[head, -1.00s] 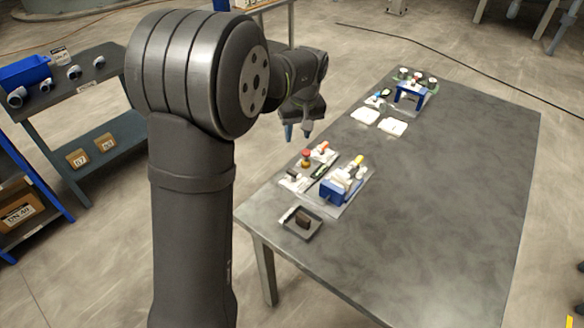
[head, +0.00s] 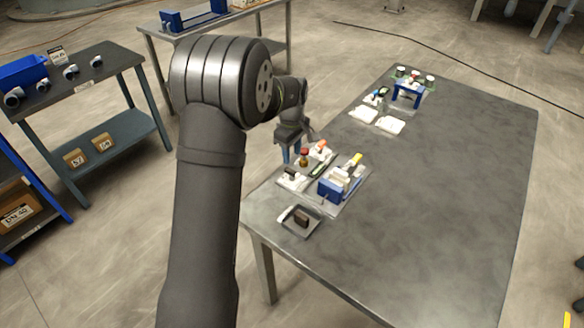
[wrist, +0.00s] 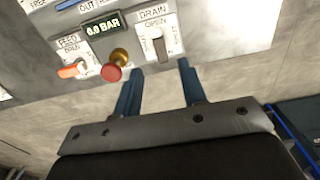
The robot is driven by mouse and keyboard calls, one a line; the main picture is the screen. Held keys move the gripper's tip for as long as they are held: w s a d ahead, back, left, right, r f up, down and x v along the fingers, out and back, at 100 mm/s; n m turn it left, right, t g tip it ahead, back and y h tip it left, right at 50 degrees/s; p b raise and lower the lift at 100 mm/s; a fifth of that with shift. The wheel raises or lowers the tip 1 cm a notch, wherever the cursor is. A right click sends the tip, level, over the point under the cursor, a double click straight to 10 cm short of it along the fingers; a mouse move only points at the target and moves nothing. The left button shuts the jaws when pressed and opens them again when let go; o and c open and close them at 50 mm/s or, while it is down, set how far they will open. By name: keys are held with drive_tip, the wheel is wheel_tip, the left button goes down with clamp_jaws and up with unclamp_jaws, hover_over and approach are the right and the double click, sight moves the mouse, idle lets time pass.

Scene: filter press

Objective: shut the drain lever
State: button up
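The drain lever (wrist: 158,47) is a dark grey handle on a white panel in the wrist view, under the labels DRAIN and OPEN. It lies roughly along the panel's up-down direction. In the head view, the dark lever (head: 291,174) is on the small white panel at the bench's near left edge. My gripper (wrist: 159,69) is open and empty, its two blue fingers apart. The lever shows between and beyond the fingertips in the wrist view; I cannot tell any contact. In the head view my gripper (head: 293,155) is above and just behind the panel.
Left of the drain panel in the wrist view are a red-topped brass knob (wrist: 113,68), an orange feed lever (wrist: 73,70) and a BAR display (wrist: 103,27). A blue press (head: 328,188) and a dark tray (head: 286,216) stand close by. The bench's right side is clear.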

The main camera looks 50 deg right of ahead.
sight(292, 171)
wheel_tip(292, 171, down, 7)
idle(0.3)
clamp_jaws()
